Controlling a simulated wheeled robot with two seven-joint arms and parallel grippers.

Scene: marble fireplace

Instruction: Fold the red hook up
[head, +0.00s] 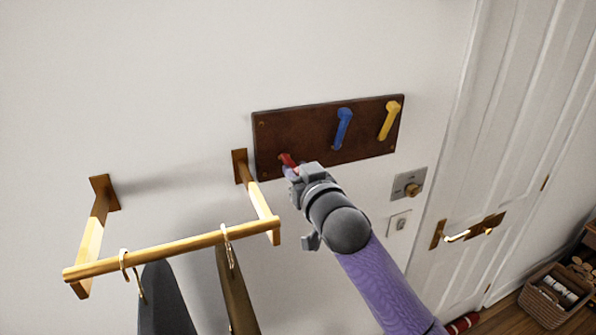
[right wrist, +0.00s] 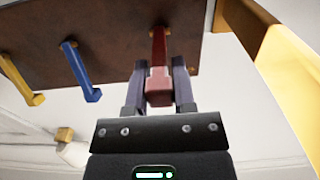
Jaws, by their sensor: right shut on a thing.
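The red hook (head: 287,159) is at the left end of a dark brown wooden board (head: 300,125) on the wall. In the head view most of it is hidden behind my right gripper (head: 290,172). In the right wrist view the red hook (right wrist: 158,70) shows between the two fingers of my right gripper (right wrist: 160,85), which is shut on it. The hook's base meets the board. A blue hook (head: 342,128) and a yellow hook (head: 389,120) sit farther right on the same board. My left gripper is not in view.
A wooden wall rail (head: 180,249) with hangers juts out at the lower left, close to the board. A switch plate (head: 408,185) is right of my right arm. A white door (head: 500,150) with a brass handle stands at the right, with a basket (head: 555,295) below.

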